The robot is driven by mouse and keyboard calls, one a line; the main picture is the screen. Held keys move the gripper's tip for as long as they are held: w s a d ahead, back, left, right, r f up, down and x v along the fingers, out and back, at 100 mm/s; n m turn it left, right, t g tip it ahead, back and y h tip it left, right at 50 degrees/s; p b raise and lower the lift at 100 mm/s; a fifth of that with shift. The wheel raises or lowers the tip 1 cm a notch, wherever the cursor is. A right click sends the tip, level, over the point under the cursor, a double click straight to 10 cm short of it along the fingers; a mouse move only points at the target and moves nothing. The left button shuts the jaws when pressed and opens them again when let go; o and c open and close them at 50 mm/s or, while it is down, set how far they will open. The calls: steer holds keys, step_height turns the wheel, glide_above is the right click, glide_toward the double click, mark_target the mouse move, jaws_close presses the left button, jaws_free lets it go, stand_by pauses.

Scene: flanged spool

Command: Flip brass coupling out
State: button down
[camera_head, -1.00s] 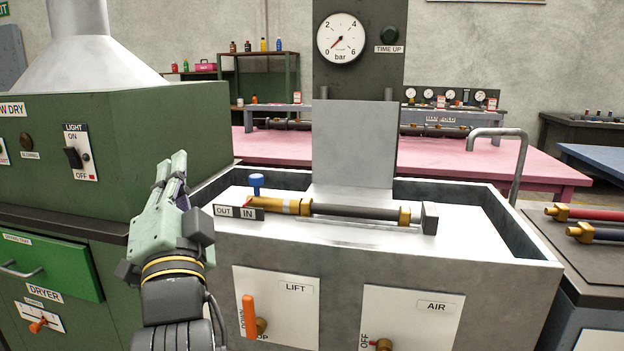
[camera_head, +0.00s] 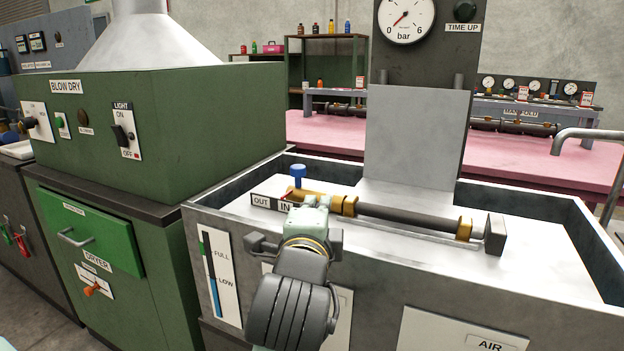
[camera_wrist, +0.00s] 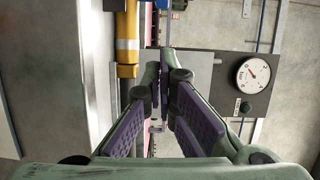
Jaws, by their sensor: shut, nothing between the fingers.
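The brass coupling (camera_head: 345,206) lies along the top of the grey tank at the left end of a dark rod (camera_head: 405,217). A blue knob (camera_head: 298,171) stands upright by its left end. The OUT/IN label plate (camera_head: 272,203) is just in front, its right part partly covered by my gripper. My gripper (camera_head: 312,201) is over the tank's front edge, in front of the coupling; its fingertips are hard to make out there. In the wrist view, the fingers (camera_wrist: 166,88) come together with nothing held. A brass part (camera_wrist: 127,45) passes left of them; I cannot tell whether they touch it.
A grey upright plate (camera_head: 415,135) and a pressure gauge (camera_head: 407,18) stand behind the rod. The green blow-dry cabinet (camera_head: 190,130) is at the left. The tank's raised rim (camera_head: 225,190) surrounds its white top, which has free room at the right.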

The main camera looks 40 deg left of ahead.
steer(key=w+p, duration=0.1)
steer(key=p, duration=0.4)
steer(key=w+a+p, duration=0.1)
steer(key=p, duration=0.4)
steer(key=shift+a+r, duration=0.1)
steer(key=shift+r, duration=0.2)
steer(key=p+x, duration=0.2)
steer(key=x, duration=0.4)
steer(key=shift+w+a+f, duration=0.15)
steer(key=shift+w+a, duration=0.05)
steer(key=shift+w, duration=0.15)
steer(key=a, duration=0.1)
steer(key=w+a+p, duration=0.1)
steer(key=a, duration=0.1)
steer(key=shift+w+a, duration=0.15)
steer(key=shift+w, duration=0.05)
steer(key=shift+w+a+f+p, duration=0.1)
steer(key=shift+a+f+p, duration=0.1)
steer(key=shift+a+p, duration=0.25)
steer(key=shift+a, duration=0.1)
